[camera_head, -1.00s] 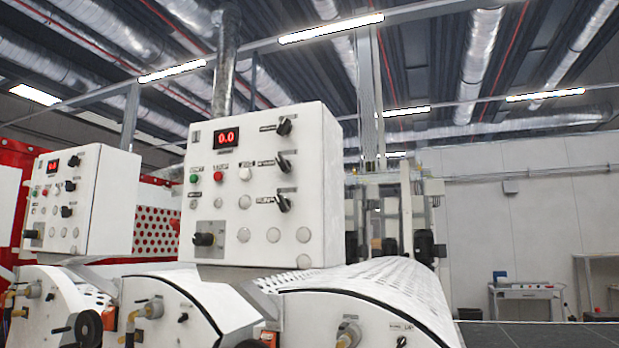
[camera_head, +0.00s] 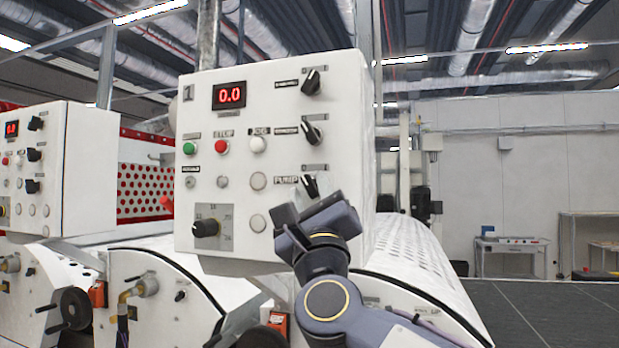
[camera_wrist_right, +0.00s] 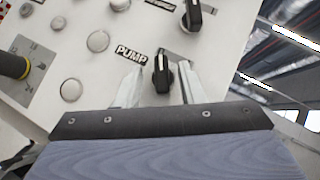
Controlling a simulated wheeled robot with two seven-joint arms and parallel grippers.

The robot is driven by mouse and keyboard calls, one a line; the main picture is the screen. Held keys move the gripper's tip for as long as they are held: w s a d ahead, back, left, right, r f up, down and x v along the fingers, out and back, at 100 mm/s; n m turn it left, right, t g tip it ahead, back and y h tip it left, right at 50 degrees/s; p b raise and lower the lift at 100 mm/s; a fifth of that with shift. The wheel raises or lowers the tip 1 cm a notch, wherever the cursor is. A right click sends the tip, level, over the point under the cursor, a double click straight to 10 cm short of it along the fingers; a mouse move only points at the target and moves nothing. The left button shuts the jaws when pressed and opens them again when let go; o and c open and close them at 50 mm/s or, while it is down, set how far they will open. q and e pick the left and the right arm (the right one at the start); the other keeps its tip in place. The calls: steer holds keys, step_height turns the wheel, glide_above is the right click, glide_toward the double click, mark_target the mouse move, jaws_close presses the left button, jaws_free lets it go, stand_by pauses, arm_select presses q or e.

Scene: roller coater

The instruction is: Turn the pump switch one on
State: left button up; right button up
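The white control panel marked 1 (camera_head: 270,90) stands in front of me with a red 0.0 display. The black pump switch (camera_head: 309,186) is the lowest of three rotary knobs at its right side. In the right wrist view the pump switch (camera_wrist_right: 162,78) sits beside the PUMP label, with its handle pointing roughly along the fingers. My right gripper (camera_head: 292,222) is at the panel's lower right, partly covering the area under the switch. In the wrist view the fingers of my right gripper (camera_wrist_right: 160,88) are apart, one on each side of the knob, with gaps visible. My left gripper is not in view.
Two similar knobs (camera_head: 312,82) (camera_head: 312,129) sit above the pump switch. Green, red and white buttons (camera_head: 258,145) and a selector knob (camera_head: 206,228) lie to its left. A second panel (camera_head: 85,165) stands at the left. Perforated rollers lie below; the right side has open floor.

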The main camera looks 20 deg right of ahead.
steer(key=shift+w+d+r, duration=0.1)
steer(key=shift+w+r, duration=0.05)
steer(key=shift+r, duration=0.1)
